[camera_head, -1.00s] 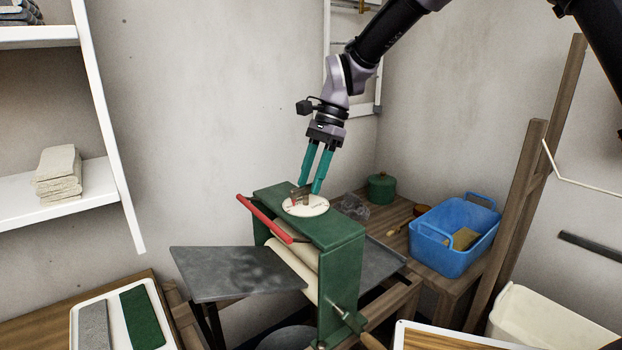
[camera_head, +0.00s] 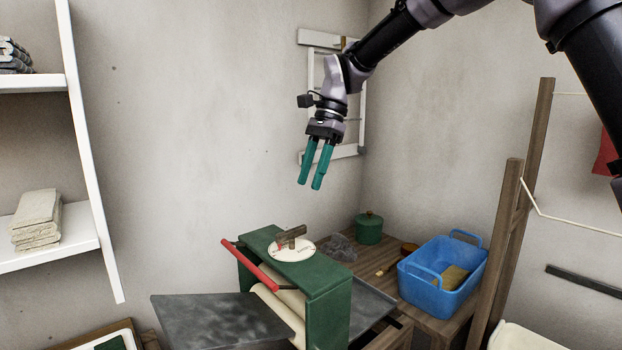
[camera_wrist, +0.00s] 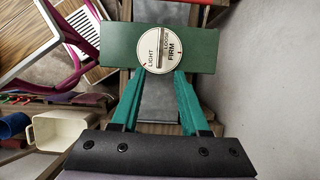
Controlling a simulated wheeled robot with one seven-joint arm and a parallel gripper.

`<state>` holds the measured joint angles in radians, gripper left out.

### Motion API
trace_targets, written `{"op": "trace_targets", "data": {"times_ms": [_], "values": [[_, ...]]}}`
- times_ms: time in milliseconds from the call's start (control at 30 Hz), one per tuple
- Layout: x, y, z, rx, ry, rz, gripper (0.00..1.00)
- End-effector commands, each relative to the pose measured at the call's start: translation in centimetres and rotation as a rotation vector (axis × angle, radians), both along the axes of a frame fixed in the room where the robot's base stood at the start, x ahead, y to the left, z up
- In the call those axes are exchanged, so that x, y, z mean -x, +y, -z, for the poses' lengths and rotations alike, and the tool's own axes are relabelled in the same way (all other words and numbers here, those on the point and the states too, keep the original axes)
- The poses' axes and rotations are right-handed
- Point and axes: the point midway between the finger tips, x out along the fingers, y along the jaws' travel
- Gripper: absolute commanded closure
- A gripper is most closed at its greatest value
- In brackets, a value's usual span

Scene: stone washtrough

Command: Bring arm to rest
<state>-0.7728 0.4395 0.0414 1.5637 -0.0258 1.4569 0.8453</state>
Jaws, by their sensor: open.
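My gripper (camera_head: 317,166) has two teal fingers, which are apart with nothing between them. It hangs fingers-down in the air above a green press (camera_head: 318,270) with rollers. A round white dial (camera_head: 291,251) with a brown handle (camera_head: 291,236) lies on top of the press, below my gripper and apart from it. My arm reaches in from the upper right.
A red bar (camera_head: 250,263) and a grey board (camera_head: 215,318) are at the press. A blue basket (camera_head: 442,277) and a green pot (camera_head: 369,228) stand on a wooden table (camera_head: 395,254). White shelves (camera_head: 85,150) are at the left; wooden posts (camera_head: 510,215) at the right. Air around my gripper is clear.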

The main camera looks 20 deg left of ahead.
Motion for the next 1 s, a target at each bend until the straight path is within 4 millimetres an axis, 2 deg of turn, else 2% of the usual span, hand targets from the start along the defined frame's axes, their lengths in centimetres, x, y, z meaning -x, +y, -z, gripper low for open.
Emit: {"op": "trace_targets", "data": {"times_ms": [133, 233, 367, 500, 667, 800, 900, 1000], "values": [[-0.6, -1.3, -1.0, -0.016, -0.024, 0.001, 0.55], [-1.7, -4.6, -3.0, -0.048, -0.081, 0.002, 0.55], [-3.0, -11.5, -6.4, -0.101, -0.207, -0.008, 0.55], [-2.9, -19.4, -9.2, -0.133, -0.362, -0.026, 0.55], [-1.0, -27.7, -11.1, -0.13, -0.542, -0.048, 0.55], [1.8, -34.1, -11.6, -0.093, -0.697, -0.073, 0.55], [4.1, -37.8, -11.3, -0.05, -0.797, -0.093, 0.55], [6.2, -40.5, -10.7, -0.002, -0.878, -0.114, 0.55]]}}
